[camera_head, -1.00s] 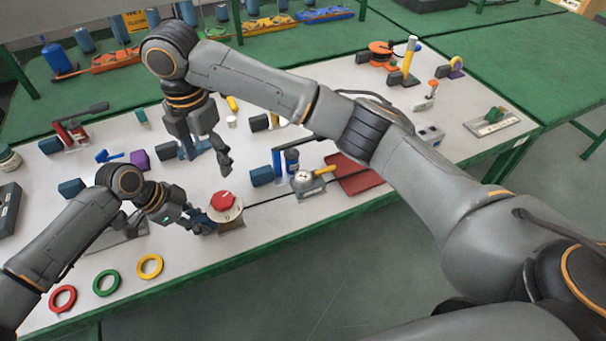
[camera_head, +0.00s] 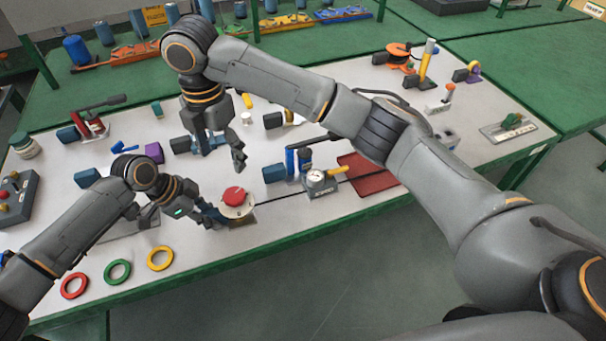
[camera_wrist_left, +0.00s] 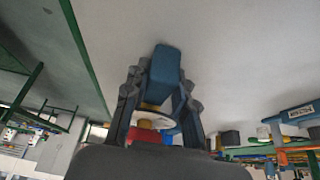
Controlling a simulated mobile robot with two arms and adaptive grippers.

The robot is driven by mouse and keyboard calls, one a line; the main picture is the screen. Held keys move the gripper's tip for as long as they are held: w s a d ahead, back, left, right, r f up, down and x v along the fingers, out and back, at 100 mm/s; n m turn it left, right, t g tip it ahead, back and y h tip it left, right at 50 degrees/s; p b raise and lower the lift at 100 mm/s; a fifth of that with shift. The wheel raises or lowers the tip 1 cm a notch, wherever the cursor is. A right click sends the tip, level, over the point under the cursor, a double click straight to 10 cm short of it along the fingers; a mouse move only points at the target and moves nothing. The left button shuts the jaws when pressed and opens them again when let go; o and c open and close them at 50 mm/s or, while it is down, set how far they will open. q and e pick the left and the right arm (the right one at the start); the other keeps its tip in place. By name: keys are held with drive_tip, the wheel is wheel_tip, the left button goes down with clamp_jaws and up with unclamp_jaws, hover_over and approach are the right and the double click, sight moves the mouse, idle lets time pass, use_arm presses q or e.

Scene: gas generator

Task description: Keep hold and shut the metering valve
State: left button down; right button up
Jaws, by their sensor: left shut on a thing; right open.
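A round device with a red knob (camera_head: 235,195) on a pale disc stands near the table's front edge; I cannot tell whether it is the metering valve. My left gripper (camera_head: 216,214) is at its left side. In the left wrist view its fingers are shut on a blue block (camera_wrist_left: 166,66), with the red knob (camera_wrist_left: 145,134) and pale disc partly hidden behind the fingers. My right gripper (camera_head: 238,160) is open and empty, pointing down above the table behind the red knob. A gauge (camera_head: 318,181) with a yellow handle (camera_head: 337,170) sits to the right.
Red, green and yellow rings (camera_head: 118,271) lie at the front left. A dark rod runs from the red-knob device to the gauge. A red tray (camera_head: 368,176) is right of the gauge. Blue blocks (camera_head: 273,172) and valve parts stand close around my right gripper.

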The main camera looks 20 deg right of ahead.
sight(234, 194)
wheel_tip(234, 194, down, 12)
drive_tip(key=n, duration=0.3)
idle(0.4)
drive_tip(key=shift+c, duration=0.2)
drive_tip(key=c, duration=1.1)
